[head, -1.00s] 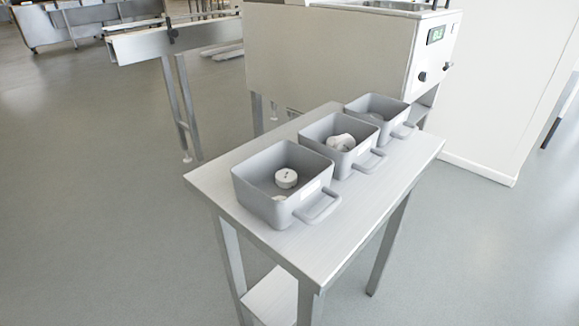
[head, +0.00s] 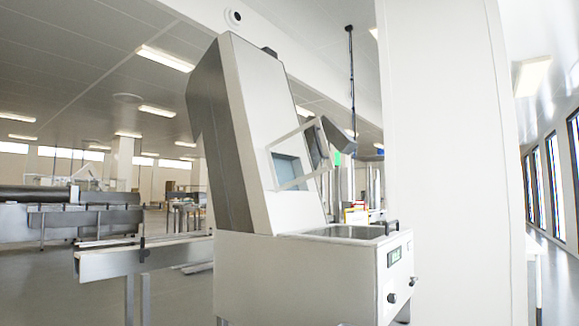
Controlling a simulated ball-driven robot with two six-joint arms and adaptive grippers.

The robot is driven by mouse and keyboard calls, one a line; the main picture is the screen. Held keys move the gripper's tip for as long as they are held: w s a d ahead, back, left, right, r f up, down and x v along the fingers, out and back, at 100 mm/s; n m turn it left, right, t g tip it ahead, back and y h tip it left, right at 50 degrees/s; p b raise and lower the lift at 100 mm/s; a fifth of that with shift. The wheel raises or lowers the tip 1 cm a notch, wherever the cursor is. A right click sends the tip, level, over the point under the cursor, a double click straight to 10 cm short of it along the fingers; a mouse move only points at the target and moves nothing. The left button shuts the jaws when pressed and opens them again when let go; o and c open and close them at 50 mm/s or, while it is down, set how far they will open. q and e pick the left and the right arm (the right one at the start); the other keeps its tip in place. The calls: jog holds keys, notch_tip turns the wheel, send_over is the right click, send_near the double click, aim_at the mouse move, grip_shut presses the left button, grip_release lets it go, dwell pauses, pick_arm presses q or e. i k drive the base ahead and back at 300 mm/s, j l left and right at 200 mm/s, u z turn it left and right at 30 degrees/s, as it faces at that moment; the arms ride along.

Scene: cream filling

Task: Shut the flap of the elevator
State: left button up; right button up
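The elevator (head: 255,140) is a tall, slanted white and grey housing in the middle of the head view. On its sloped front face is a flap (head: 272,165), a light-framed, see-through panel. It appears tilted out from the face, with a bluish opening (head: 290,172) behind it. Its exact angle is hard to tell. Neither of my grippers is in view.
Below the elevator is a white machine body with a metal basin (head: 345,232), a control panel with a small display (head: 394,256) and knobs. A white wall or column (head: 455,160) stands close on the right. A conveyor (head: 150,258) runs to the left.

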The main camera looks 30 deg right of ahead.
aim_at(331, 168)
jog(key=l, duration=0.55)
jog(key=k+l+u, duration=0.1)
jog(key=l, duration=1.05)
jog(key=k+l+u, duration=0.15)
jog(key=l, duration=0.45)
